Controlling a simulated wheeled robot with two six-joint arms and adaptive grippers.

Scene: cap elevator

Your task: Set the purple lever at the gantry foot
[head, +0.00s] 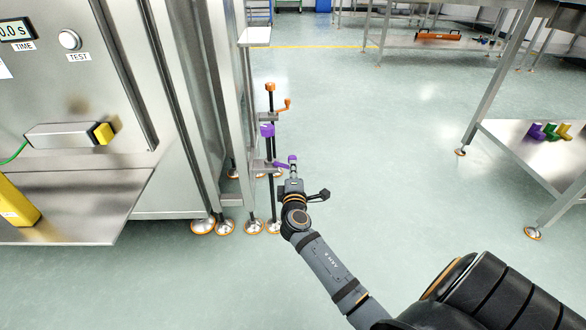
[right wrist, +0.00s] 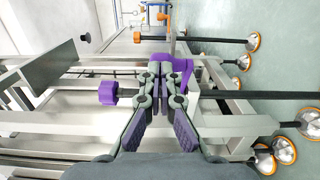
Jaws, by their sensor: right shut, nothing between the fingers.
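The purple lever (right wrist: 211,72) sits low on the gantry foot, right behind my fingertips in the right wrist view. Its purple arm also shows in the head view (head: 281,165), close to the tip of my right gripper (head: 293,168). My right gripper (right wrist: 162,76) is shut with nothing between its fingers, and it hides part of the lever. I cannot tell whether the fingers touch the lever. A purple knob (head: 267,130) is on the gantry post above the lever; it also shows in the right wrist view (right wrist: 108,93). My left gripper is not in view.
An orange crank handle (head: 284,104) is higher on the gantry. Round levelling feet (head: 226,227) stand below. A steel cabinet with a shelf (head: 75,200) is on the left. A table with coloured pieces (head: 543,132) is on the right. The floor between is clear.

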